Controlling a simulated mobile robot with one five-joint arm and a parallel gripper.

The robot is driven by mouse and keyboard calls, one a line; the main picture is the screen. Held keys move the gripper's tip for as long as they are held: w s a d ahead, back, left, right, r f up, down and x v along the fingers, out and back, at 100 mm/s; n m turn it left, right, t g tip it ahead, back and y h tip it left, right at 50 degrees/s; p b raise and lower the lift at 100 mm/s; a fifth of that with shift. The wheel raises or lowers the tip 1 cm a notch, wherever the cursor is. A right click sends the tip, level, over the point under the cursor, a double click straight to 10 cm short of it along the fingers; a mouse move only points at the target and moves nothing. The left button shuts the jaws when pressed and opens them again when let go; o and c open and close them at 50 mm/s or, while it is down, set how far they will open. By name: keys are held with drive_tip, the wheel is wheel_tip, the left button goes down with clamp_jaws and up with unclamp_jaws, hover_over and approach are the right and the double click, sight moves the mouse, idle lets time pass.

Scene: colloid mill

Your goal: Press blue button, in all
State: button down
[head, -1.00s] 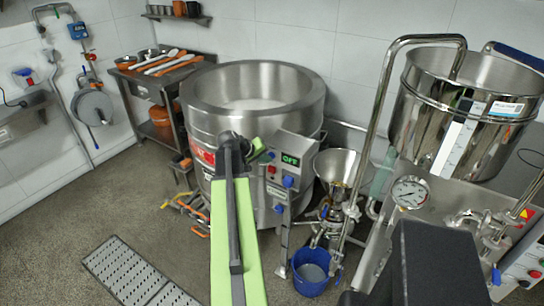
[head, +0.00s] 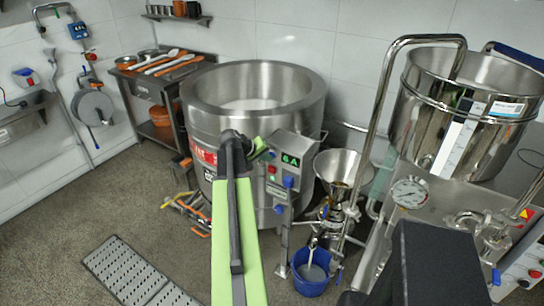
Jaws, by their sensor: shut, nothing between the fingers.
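The control panel (head: 290,162) stands on the front right of the large steel vat (head: 250,85). Its green-lit display (head: 291,160) reads what looks like "6 A". A blue button (head: 289,182) sits below the display, and a red button (head: 271,169) is to its left. Another blue round part (head: 279,209) is lower, beneath the panel. My green arm reaches up from the bottom of the picture, and my gripper (head: 263,148) is at the panel's upper left edge. It is shut and empty, small and partly hidden by my arm. Contact with the panel cannot be told.
A steel funnel (head: 341,166) stands right of the panel, with a blue bucket (head: 311,281) below.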

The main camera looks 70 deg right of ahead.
idle(0.3)
drive_tip(key=shift+w+a, duration=0.2)
drive_tip(key=shift+a, duration=0.6)
drive_tip(key=a, duration=0.2)
drive_tip(key=w+a, duration=0.1)
drive_tip(key=a, duration=0.2)
drive_tip(key=shift+w, duration=0.15)
drive_tip(key=shift+d, duration=0.1)
idle(0.5)
